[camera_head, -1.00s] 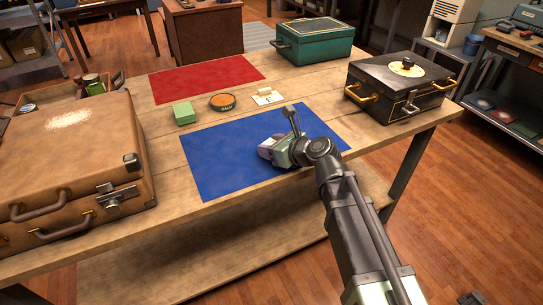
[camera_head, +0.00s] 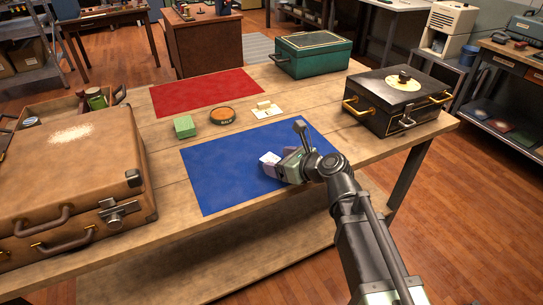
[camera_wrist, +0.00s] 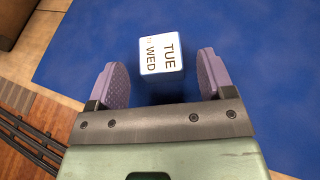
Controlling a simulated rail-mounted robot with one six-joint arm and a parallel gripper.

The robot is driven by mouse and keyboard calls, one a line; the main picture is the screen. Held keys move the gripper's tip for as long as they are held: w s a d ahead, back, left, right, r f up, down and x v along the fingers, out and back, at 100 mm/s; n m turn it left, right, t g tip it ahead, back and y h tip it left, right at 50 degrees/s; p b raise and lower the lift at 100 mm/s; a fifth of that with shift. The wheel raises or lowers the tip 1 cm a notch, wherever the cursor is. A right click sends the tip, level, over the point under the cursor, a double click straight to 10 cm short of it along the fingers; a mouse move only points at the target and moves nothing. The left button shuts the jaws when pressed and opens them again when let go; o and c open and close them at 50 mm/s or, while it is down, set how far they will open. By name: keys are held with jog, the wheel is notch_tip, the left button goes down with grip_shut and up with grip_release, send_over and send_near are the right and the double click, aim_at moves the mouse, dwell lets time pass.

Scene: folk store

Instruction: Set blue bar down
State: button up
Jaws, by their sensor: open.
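A small white block (camera_wrist: 162,55) printed "TUE" and "WED", with bluish edges, is over the blue mat (camera_wrist: 262,70). In the head view the block (camera_head: 269,161) shows as a pale face near the middle of the blue mat (camera_head: 222,175). No plainly blue bar shows; this block is the closest match. My gripper (camera_wrist: 161,78) is open, its purple fingers on either side of and just behind the block, with visible gaps. My gripper (camera_head: 278,167) is low over the mat in the head view. Whether the block touches the mat is hard to tell.
A green block (camera_head: 184,127), an orange round tin (camera_head: 222,115) and a small card (camera_head: 266,111) lie behind the mat. A brown suitcase (camera_head: 65,185) stands left, a black box (camera_head: 395,105) right, a green box (camera_head: 314,55) behind. The red mat (camera_head: 205,92) looks clear.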

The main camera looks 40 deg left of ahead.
jog(key=w+p+v, duration=0.1)
jog(key=p+v, duration=0.1)
jog(key=v, duration=0.6)
jog(key=w+d+f+n+h, duration=0.1)
jog(key=d+f+n+h, duration=0.3)
jog(key=d, duration=0.5)
jog(key=w+d+f+n+h, duration=0.25)
jog(key=d+n, duration=0.25)
jog(key=d, duration=0.4)
jog(key=s+d+f+n+h, duration=0.1)
jog(key=d+n+h, duration=0.1)
jog(key=d, duration=0.6)
jog(key=s+d+f+n+g+h, duration=0.1)
jog(key=d+n, duration=0.3)
jog(key=d, duration=0.4)
jog(key=s+d+f+n+h, duration=0.2)
jog(key=s+d+n+h, duration=0.1)
jog(key=d, duration=0.5)
jog(key=shift+n+g+h, duration=0.3)
jog(key=shift+n+h, duration=0.05)
jog(key=shift+n, duration=0.25)
jog(key=shift+o, duration=0.5)
jog(key=shift+d, duration=0.25)
